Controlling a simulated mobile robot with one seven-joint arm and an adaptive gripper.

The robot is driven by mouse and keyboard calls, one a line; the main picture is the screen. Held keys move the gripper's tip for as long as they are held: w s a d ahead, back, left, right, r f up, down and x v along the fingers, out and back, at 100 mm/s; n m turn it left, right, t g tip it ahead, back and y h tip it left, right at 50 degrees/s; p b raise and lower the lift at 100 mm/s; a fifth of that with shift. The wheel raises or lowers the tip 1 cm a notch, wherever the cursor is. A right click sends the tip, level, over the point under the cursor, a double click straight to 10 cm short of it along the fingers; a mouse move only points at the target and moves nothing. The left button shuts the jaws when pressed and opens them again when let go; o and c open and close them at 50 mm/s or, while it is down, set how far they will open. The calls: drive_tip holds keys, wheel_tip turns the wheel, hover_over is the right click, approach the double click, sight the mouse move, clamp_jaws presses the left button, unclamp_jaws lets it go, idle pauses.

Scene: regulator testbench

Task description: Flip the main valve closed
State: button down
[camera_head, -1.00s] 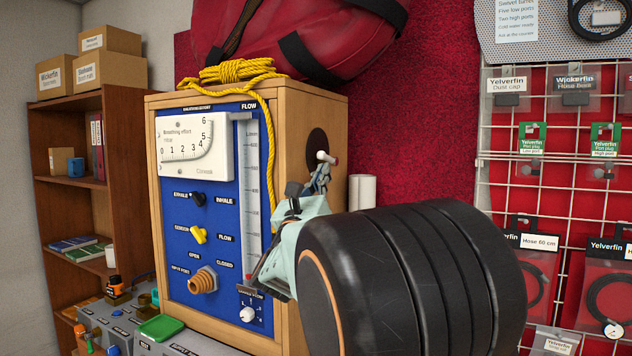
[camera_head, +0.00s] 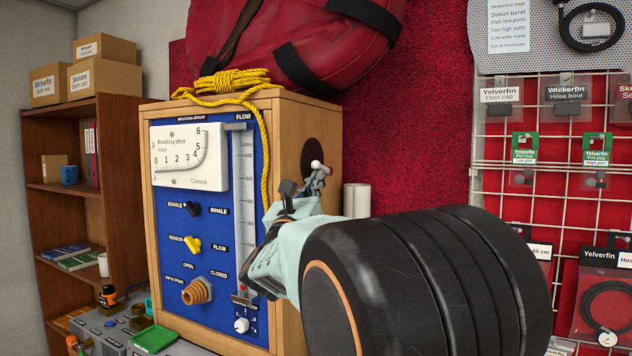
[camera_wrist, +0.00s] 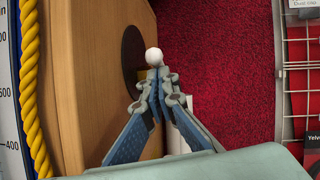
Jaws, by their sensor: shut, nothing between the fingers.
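A white ball knob (camera_head: 316,164) stands out from a dark round recess (camera_head: 313,150) on the right side of the wooden test bench (camera_head: 290,130). It looks like the main valve's handle, but no label for it shows. My gripper (camera_head: 318,176) is shut and empty close to the knob. In the wrist view, the fingertips (camera_wrist: 155,82) meet just below the white knob (camera_wrist: 154,57), and I cannot tell if they touch it. The rest of the handle is hidden.
The blue front panel (camera_head: 215,235) carries a gauge, a yellow knob (camera_head: 192,244) and a hose port (camera_head: 196,291). Yellow rope (camera_head: 265,150) hangs over the bench's front edge. A red bag (camera_head: 290,40) lies on top. White cylinders (camera_head: 356,200) stand behind my gripper.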

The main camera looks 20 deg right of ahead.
sight(317, 166)
drive_tip(key=shift+r, duration=0.15)
drive_tip(key=shift+r+m+g+y+p, duration=0.3)
drive_tip(key=shift+r+g+y+p, duration=0.8)
drive_tip(key=shift+r+g+p, duration=0.35)
drive_tip(key=shift+w+d+r+b, duration=0.2)
drive_tip(key=shift+w+r+b, duration=0.05)
drive_tip(key=shift+r, duration=0.3)
drive_tip(key=shift+w+d+r+b, duration=0.2)
drive_tip(key=shift+d+r+b, duration=0.05)
drive_tip(key=shift+r, duration=0.25)
drive_tip(key=shift+w+d+r+b, duration=0.2)
drive_tip(key=shift+w+r+b, duration=0.05)
drive_tip(key=shift+r, duration=0.3)
drive_tip(key=shift+w+d+r, duration=0.7)
drive_tip(key=shift+r, duration=0.15)
drive_tip(key=shift+d, duration=0.1)
